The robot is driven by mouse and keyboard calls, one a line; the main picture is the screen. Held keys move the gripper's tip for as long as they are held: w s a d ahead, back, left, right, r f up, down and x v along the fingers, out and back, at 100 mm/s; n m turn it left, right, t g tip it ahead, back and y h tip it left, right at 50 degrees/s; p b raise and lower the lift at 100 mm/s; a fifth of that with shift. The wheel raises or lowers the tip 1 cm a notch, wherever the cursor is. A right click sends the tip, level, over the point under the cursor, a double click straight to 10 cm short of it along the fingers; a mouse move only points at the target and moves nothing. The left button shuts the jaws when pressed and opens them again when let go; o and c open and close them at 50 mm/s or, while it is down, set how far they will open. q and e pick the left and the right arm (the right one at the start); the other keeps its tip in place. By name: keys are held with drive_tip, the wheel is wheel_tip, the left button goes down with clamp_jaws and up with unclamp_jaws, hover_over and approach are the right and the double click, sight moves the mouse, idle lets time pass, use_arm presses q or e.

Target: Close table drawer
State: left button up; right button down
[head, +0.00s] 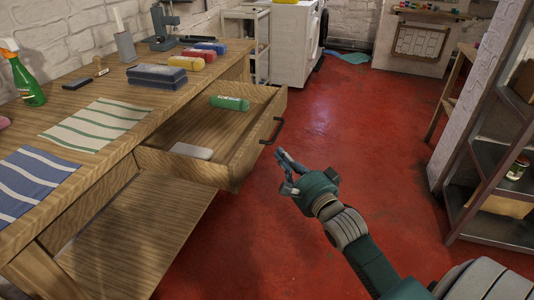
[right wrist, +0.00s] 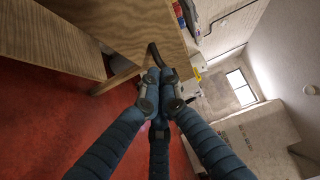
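The table drawer (head: 236,166) is pulled out from the wooden table (head: 110,84), its dark bar handle (head: 273,131) on the front panel. A green cylinder (head: 229,103) and a pale flat object (head: 192,151) lie inside. My right gripper (head: 282,170) is in front of the drawer, just below and right of the handle in the head view. Its fingers look spread and empty. In the right wrist view, the fingertips (right wrist: 158,78) appear close to the handle (right wrist: 155,55); contact is unclear. My left gripper is out of view.
The tabletop holds a spray bottle (head: 25,78), striped cloths (head: 98,125), a dark blue case (head: 156,75) and red and yellow boxes. A dark metal shelf (head: 494,155) stands at right. Red floor (head: 345,125) between them is clear.

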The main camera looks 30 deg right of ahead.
sight(260, 143)
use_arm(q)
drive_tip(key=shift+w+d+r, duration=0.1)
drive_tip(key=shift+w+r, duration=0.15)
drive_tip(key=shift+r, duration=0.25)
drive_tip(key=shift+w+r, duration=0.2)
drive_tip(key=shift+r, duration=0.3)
use_arm(e)
drive_tip(key=shift+w+a, duration=0.4)
drive_tip(key=shift+w, duration=0.35)
drive_tip(key=shift+w+a, duration=0.45)
drive_tip(key=shift+w, duration=0.25)
drive_tip(key=shift+w+a, duration=0.4)
drive_tip(key=shift+w, duration=0.35)
